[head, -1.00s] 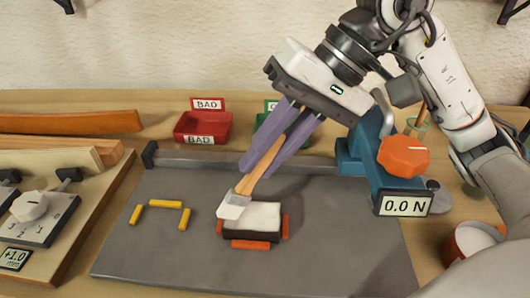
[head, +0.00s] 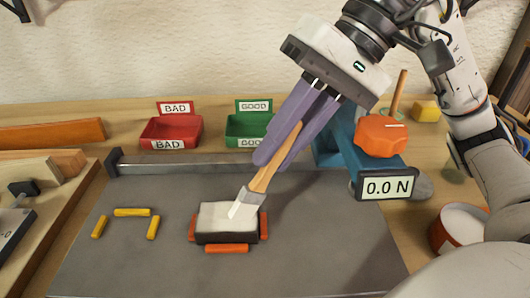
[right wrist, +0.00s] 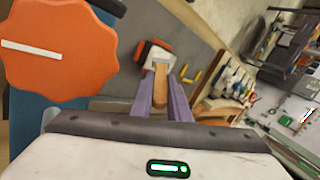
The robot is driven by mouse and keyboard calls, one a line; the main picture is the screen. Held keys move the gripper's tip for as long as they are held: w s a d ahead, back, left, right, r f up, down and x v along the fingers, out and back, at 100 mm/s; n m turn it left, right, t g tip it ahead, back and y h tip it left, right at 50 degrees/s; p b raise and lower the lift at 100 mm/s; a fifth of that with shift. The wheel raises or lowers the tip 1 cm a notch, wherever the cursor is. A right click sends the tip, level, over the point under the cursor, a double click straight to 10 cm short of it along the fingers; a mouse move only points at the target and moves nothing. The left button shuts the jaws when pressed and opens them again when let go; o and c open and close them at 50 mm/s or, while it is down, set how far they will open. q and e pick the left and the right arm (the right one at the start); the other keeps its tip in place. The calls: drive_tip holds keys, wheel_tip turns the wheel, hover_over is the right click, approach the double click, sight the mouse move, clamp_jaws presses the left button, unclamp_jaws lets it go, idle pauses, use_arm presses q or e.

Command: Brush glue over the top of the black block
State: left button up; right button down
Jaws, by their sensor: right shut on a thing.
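The black block (head: 227,238) sits on the grey plate between orange strips, and its top is covered by a white layer (head: 214,217). My right gripper (head: 273,162) is shut on the wooden handle of a brush (head: 273,168), tilted with its bristles down. The pale bristles (head: 239,208) are over the right part of the block's top and seem to touch it. In the right wrist view the brush handle (right wrist: 160,78) lies between the purple fingers, and the bristles hide part of the block. My left gripper is not in view.
Yellow strips (head: 132,212) lie left of the block on the grey plate (head: 130,265). A blue clamp with an orange knob (head: 381,136) and a "0.0 N" display (head: 387,187) stands right. Red (head: 171,132) and green (head: 247,125) trays are behind. A white-filled pot (head: 462,225) stands at right.

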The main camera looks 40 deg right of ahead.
drive_tip(key=shift+s+d+f+b, duration=0.15)
drive_tip(key=shift+s+d+b, duration=0.25)
drive_tip(key=shift+d, duration=0.2)
